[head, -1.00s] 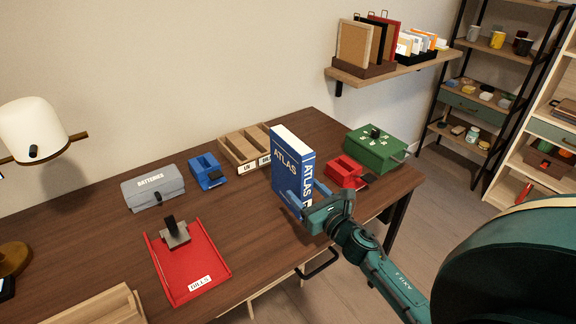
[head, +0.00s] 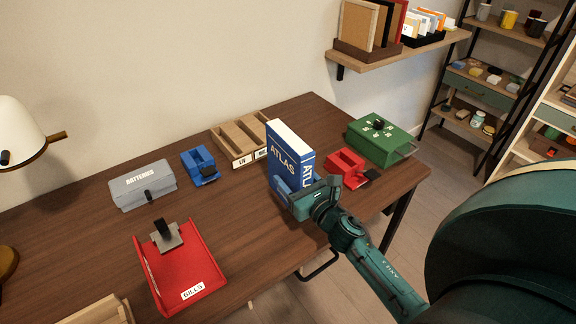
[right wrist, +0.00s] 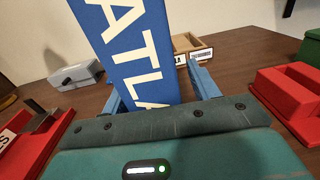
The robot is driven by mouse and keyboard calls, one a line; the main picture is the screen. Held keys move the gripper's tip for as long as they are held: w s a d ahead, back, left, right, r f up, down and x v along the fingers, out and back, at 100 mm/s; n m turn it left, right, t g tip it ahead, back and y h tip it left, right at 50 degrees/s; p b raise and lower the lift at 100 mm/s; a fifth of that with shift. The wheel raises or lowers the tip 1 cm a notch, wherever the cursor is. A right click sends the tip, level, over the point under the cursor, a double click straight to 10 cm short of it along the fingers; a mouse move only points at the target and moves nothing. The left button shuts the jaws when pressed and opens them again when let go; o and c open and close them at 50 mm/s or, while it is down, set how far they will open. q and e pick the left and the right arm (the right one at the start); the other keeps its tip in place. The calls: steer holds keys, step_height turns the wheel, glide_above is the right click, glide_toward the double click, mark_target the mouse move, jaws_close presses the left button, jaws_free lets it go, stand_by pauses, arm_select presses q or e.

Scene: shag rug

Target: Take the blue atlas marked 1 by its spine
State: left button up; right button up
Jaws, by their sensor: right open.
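The blue atlas (head: 284,155) stands upright on the wooden desk, its cover reading ATLAS and its white page edges on top. Its lettered spine (right wrist: 138,50) faces my right gripper and fills the middle of the right wrist view. My right gripper (head: 299,188) is open at the spine, with one blue finger on each side of the book. In the right wrist view the fingers (right wrist: 160,92) reach past the spine's edges; contact cannot be told. The gripper hides the lower spine, and no number 1 shows. My left gripper is not in view.
On the desk (head: 110,235), a red holder (head: 345,162) and green box (head: 382,142) stand right of the atlas. A wooden sorter (head: 240,135) is behind it. A blue holder (head: 200,160), grey batteries box (head: 143,186) and red bills tray (head: 182,270) are left.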

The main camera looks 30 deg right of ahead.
steer(key=shift+s, duration=0.1)
steer(key=shift+c, duration=0.2)
jaws_close()
steer(key=shift+r, duration=0.15)
stand_by(0.3)
